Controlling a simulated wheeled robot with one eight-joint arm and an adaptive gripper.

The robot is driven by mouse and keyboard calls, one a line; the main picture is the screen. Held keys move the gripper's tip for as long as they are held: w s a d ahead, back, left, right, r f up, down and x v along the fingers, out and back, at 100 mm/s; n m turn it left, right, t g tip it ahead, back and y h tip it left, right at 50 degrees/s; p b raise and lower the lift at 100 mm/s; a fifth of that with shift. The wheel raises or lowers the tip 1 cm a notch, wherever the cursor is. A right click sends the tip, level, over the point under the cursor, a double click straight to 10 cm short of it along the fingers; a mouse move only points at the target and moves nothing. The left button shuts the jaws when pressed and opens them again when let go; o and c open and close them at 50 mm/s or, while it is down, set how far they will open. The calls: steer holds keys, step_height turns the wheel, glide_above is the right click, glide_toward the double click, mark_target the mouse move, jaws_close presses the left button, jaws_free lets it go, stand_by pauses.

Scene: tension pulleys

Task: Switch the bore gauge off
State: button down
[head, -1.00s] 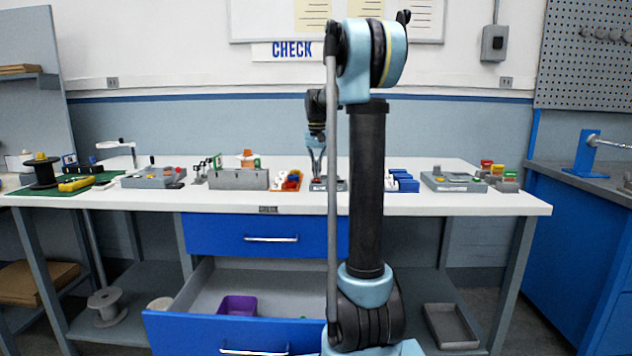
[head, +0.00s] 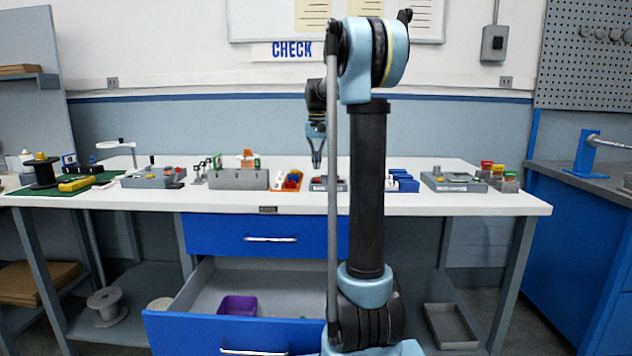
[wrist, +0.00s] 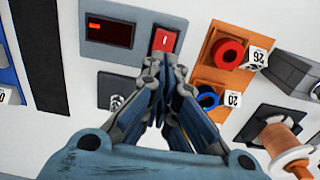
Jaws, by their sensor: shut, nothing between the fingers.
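The bore gauge (wrist: 125,58) is a grey box with a dark display (wrist: 108,34) that shows a small red lit reading. Beside the display is a red rocker switch (wrist: 165,41) with a white mark. In the head view the gauge (head: 327,184) sits on the bench, partly behind my arm. My gripper (wrist: 160,75) is shut and empty, with its fingertips appearing just below the red switch in the wrist view. In the head view my gripper (head: 316,160) hangs above the gauge, apart from it. The fingers hide part of the gauge's lower edge.
An orange tray (head: 291,180) with red and blue parts sits left of the gauge. A grey box (head: 239,180) lies further left, and blue bins (head: 404,181) stand to the right. The lower drawer (head: 235,332) is open below the bench.

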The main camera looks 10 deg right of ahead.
steer(key=shift+r, duration=1.7)
steer(key=s+f+n+t, duration=0.1)
steer(key=s+f, duration=0.4)
steer(key=s, duration=0.7)
steer(key=s+f, duration=0.4)
steer(key=s, duration=0.8)
steer(key=s+f+n+t, duration=0.1)
steer(key=s+f, duration=1.6)
steer(key=f, duration=0.1)
steer(key=shift+f, duration=0.15)
